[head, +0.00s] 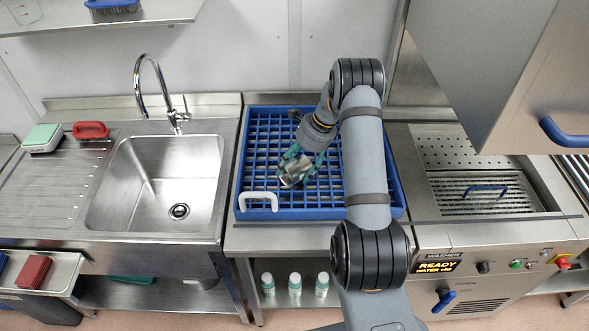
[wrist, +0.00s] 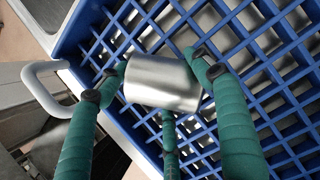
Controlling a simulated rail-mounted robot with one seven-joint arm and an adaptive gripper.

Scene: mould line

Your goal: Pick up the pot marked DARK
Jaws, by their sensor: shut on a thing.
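A plain silvery metal pot (wrist: 163,82) is between the green fingers of my gripper (wrist: 160,85) in the wrist view. My gripper is shut on it. In the head view the pot (head: 292,171) shows as a small metal shape at my gripper (head: 296,165), over the blue rack (head: 258,213). The pot looks tilted or on its side. No marking shows on the side I see, so I cannot read whether it says DARK. I cannot tell whether it touches the rack.
The blue gridded rack (wrist: 285,110) has a white handle (head: 258,196) at its front left. A sink (head: 165,185) is to the left, with a tap (head: 160,90). A washer (head: 500,255) reading READY is to the right. Several bottles (head: 295,284) stand on the shelf below.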

